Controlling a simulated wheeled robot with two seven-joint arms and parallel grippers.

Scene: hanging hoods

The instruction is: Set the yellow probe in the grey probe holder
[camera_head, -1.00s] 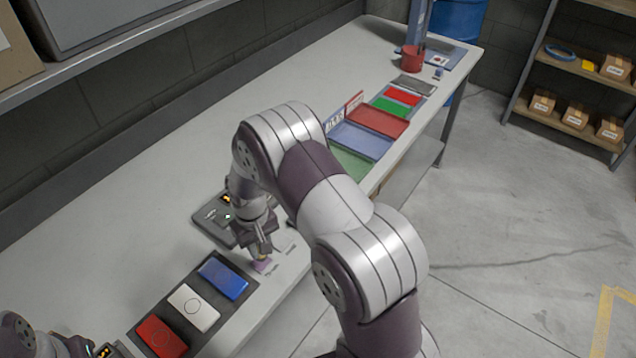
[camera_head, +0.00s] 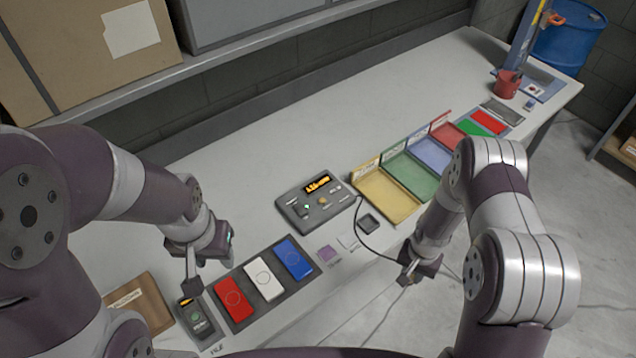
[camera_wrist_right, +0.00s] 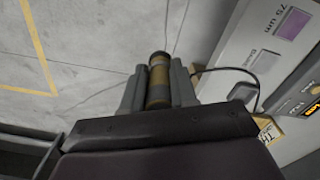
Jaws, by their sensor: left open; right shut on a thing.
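My right gripper (camera_head: 408,276) is shut on the probe, just off the bench's front edge. In the right wrist view the probe (camera_wrist_right: 159,82) is a brownish cylinder with a yellowish band, held between both fingers (camera_wrist_right: 158,88), with floor behind it. A dark cable runs from the grey gauge box (camera_head: 318,207) towards this gripper. A small dark grey square block (camera_head: 369,222), which looks like the probe holder, sits on the bench right of the gauge box, up and left of the gripper. My left gripper (camera_head: 191,286) is open above a dark handheld meter (camera_head: 197,321).
Red (camera_head: 233,299), white (camera_head: 263,280) and blue (camera_head: 293,258) plates lie on a dark mat. A purple tile (camera_head: 328,254) lies beside them. Coloured trays (camera_head: 386,196) with upright labels stand further right. A brown pad (camera_head: 137,304) lies at left. The bench behind is clear.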

